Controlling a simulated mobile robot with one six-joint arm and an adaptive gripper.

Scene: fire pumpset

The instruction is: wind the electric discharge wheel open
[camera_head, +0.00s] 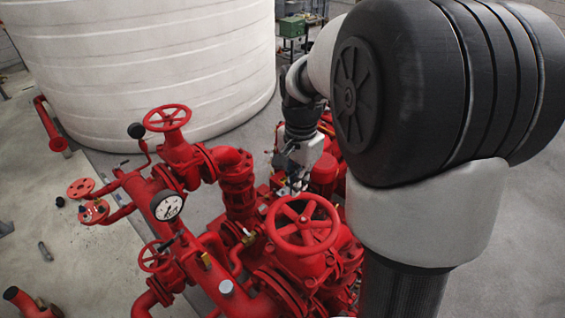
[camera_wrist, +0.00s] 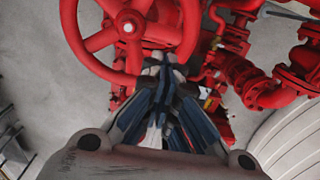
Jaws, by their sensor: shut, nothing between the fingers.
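A large red spoked handwheel (camera_head: 304,224) stands on a red valve at the lower middle of the head view. It also fills the upper left of the wrist view, with its hub (camera_wrist: 128,26) showing and its top cut off. My gripper (camera_head: 293,188) is just beyond its far rim in the head view. In the wrist view my fingers (camera_wrist: 164,66) are together and empty beside the wheel's lower right rim. I cannot tell whether they touch it. A second red handwheel (camera_head: 168,117) stands farther left. No label shows which wheel is the electric discharge one.
A smaller red wheel (camera_head: 154,257) and a pressure gauge (camera_head: 167,206) sit among red pipes at the left. A large white tank (camera_head: 150,60) stands behind. Red pipes (camera_wrist: 265,90) crowd the right of the wrist view. Bare grey floor lies to the left.

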